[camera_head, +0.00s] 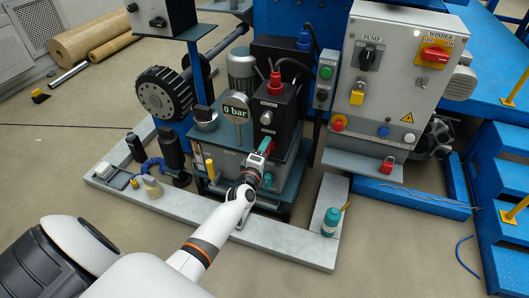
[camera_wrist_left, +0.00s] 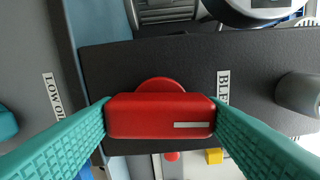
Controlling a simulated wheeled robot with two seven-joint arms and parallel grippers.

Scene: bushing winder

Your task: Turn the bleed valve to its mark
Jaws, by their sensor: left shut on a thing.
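The bleed valve is a red block handle with a white line on its face, seen in the left wrist view (camera_wrist_left: 150,112). It sits on a dark panel (camera_wrist_left: 110,65) beside a partly hidden label (camera_wrist_left: 223,84) that starts with "BLE". My left gripper (camera_wrist_left: 160,118) is shut on the handle, one teal finger against each end. In the head view my left gripper (camera_head: 262,157) is at the front of the pump unit, with the red handle (camera_head: 266,144) just past it. The valve's mark cannot be made out. The right gripper is out of view.
A round gauge (camera_head: 236,110) above the unit reads "0 bar". A grey knob (camera_wrist_left: 299,93) is right of the valve in the wrist view. The grey control cabinet (camera_head: 400,75) stands at the right. A teal bottle (camera_head: 331,221) stands on the pale kerb (camera_head: 318,250).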

